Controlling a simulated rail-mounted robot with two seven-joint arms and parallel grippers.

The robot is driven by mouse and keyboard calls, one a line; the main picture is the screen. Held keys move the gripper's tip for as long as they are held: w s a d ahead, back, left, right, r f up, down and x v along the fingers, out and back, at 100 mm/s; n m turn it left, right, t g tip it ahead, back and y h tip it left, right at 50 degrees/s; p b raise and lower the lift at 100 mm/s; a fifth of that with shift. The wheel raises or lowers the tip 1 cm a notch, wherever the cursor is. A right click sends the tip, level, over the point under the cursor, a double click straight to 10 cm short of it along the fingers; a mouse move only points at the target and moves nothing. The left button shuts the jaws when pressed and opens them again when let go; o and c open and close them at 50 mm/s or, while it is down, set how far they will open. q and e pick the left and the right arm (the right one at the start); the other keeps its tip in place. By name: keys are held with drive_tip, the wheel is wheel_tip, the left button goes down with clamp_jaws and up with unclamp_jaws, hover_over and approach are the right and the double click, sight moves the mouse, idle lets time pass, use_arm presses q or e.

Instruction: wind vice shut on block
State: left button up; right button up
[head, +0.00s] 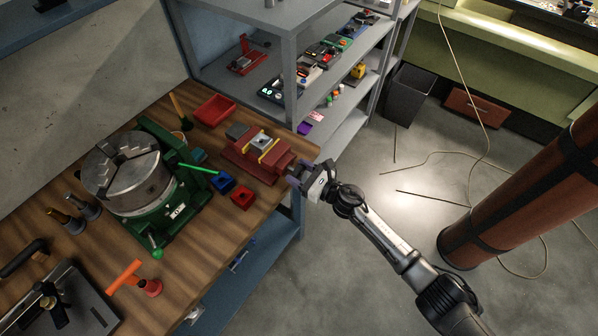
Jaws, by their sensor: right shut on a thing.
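The red vice (238,160) stands on the wooden bench near its right edge, with its screw end toward the right. A pale block (261,142) sits between yellowish jaw faces on top of the vice. Whether the jaws touch the block is too small to tell. My right gripper (297,174) comes in from the lower right and is shut at the screw end of the vice, on its handle. The handle is mostly hidden by the fingers. My left gripper is not in view.
A green-based chuck (130,175) stands left of the vice. A red bin (214,110), a blue bin (222,182) and a small red bin (242,195) lie nearby. Grey shelving (290,75) rises behind. The floor right of the bench is open, with a brown column (530,195) farther right.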

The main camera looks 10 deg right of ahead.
drive_tip(key=shift+w+d+m, duration=0.1)
drive_tip(key=shift+w+m, duration=0.05)
drive_tip(key=shift+m, duration=2.95)
drive_tip(key=o, duration=0.9)
drive_tip(key=v, duration=1.4)
